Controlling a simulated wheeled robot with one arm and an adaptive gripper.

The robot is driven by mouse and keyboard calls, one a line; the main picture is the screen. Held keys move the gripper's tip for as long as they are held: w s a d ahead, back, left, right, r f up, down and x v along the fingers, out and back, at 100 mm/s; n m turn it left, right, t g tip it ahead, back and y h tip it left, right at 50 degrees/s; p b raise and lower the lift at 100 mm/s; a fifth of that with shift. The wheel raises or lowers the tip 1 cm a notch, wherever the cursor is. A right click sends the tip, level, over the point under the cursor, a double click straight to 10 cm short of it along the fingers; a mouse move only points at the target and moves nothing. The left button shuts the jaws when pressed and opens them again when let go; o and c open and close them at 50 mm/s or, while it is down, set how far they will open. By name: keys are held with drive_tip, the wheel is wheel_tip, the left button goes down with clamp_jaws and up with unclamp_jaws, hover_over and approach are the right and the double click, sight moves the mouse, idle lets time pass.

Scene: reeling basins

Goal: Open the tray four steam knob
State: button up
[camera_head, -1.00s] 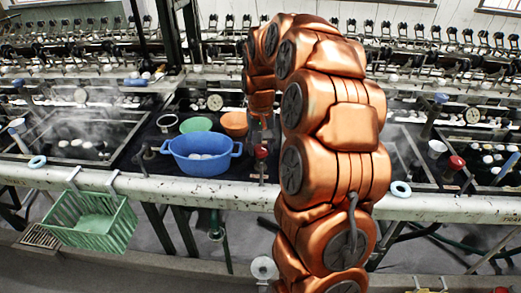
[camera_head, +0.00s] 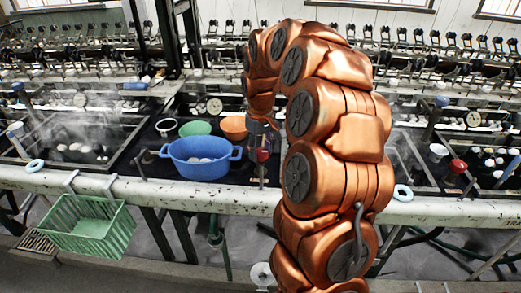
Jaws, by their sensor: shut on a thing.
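A red steam knob (camera_head: 262,155) stands on a dark upright stem at the front of the bench, just right of the blue tub. My gripper (camera_head: 262,137) reaches down from behind my copper arm and is shut on this knob from above. The fingers are small and dark here, and their exact contact is partly hidden. No tray number is readable near the knob. A second red knob (camera_head: 457,166) stands farther right, by another basin.
A blue tub (camera_head: 202,170) with pale cocoons sits close left of the gripper. Green (camera_head: 195,128) and orange (camera_head: 233,122) bowls stand behind it. A green basket (camera_head: 85,232) hangs off the white front rail (camera_head: 150,192). Steam rises at left.

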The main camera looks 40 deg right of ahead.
sight(260, 152)
drive_tip(key=o, duration=1.1)
drive_tip(key=shift+o, duration=0.2)
drive_tip(key=shift+r, duration=0.1)
wheel_tip(260, 152, up, 12)
